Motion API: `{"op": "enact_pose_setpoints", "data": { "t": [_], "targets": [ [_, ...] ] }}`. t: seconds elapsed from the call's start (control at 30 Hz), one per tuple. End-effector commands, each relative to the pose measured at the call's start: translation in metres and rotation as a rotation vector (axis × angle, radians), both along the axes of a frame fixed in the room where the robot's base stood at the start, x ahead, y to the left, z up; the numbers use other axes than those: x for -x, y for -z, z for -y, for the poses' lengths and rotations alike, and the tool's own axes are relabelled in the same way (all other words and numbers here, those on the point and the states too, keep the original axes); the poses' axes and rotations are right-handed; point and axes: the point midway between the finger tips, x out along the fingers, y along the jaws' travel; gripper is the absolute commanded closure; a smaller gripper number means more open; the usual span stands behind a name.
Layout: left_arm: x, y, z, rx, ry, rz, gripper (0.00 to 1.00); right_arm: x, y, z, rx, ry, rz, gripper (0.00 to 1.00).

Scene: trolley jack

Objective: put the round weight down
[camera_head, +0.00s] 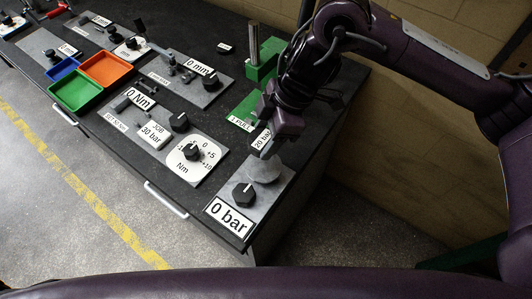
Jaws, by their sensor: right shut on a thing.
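The round weight (264,170) is a pale grey disc at the right end of the black bench. It is low over the grey plate with the "0 bar" label. I cannot tell whether it touches what is below. My right gripper (268,151) comes in from the upper right, points down and is shut on the weight from above. The gripper hides part of the weight's top. My left gripper is out of view.
A black knob (244,195) and the "0 bar" label (230,217) are close to the weight. A green press (262,62) stands behind. A dial plate (197,156) lies to the left. Green (76,91) and orange (107,69) trays are farther left.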

Motion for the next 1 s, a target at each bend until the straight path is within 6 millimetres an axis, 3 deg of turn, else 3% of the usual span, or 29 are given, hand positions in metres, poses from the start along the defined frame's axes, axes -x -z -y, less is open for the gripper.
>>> {"op": "enact_pose_setpoints", "data": {
  "t": [0.13,0.43,0.63,1.0],
  "targets": [
    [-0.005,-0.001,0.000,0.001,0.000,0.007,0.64,0.001,0.030,-0.001,-0.004,0.000,-0.003,0.83],
    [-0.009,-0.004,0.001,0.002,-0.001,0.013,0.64,0.000,0.053,-0.001,-0.002,0.001,0.000,0.83],
    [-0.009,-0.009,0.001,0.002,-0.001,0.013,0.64,0.000,0.080,0.000,-0.001,0.001,-0.001,0.83],
    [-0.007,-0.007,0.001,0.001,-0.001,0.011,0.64,0.000,0.087,-0.001,-0.002,0.000,0.002,0.83]
  ]
}}
